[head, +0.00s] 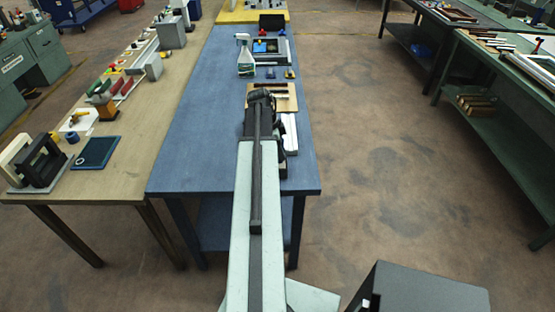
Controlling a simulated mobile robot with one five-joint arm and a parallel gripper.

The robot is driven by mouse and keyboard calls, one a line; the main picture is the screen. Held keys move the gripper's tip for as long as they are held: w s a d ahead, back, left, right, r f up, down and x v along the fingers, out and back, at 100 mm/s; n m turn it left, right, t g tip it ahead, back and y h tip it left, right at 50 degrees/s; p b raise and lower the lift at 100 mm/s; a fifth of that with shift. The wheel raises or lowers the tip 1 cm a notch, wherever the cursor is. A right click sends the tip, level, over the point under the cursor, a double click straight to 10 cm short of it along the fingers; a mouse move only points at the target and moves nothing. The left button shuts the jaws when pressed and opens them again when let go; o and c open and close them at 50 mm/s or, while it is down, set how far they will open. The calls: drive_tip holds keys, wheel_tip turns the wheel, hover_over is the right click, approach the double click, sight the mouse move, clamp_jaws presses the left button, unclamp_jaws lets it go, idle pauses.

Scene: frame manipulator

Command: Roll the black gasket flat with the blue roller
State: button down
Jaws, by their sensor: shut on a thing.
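My gripper (262,96) is at the far end of my outstretched arm, low over a light wooden board (291,102) on the blue table. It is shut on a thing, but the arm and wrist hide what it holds. I cannot make out the blue roller for certain. Dark strips (283,93) show on the board just right of the gripper. I cannot tell whether they are the black gasket, and part of the board is hidden behind the gripper.
On the blue table (200,150), a spray bottle (244,56) and a tray with blue contents (270,47) stand beyond the board. A long pale object (290,133) lies right of my arm. The near left tabletop is clear. A cluttered wooden bench (125,115) adjoins on the left.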

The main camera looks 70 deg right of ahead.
idle(0.3)
drive_tip(key=shift+r, duration=0.1)
drive_tip(key=shift+w+r+p, duration=0.1)
drive_tip(key=shift+r+p, duration=0.4)
drive_tip(key=shift+p, duration=0.15)
wheel_tip(320, 180, up, 6)
drive_tip(key=p, duration=0.6)
drive_tip(key=shift+r, duration=0.1)
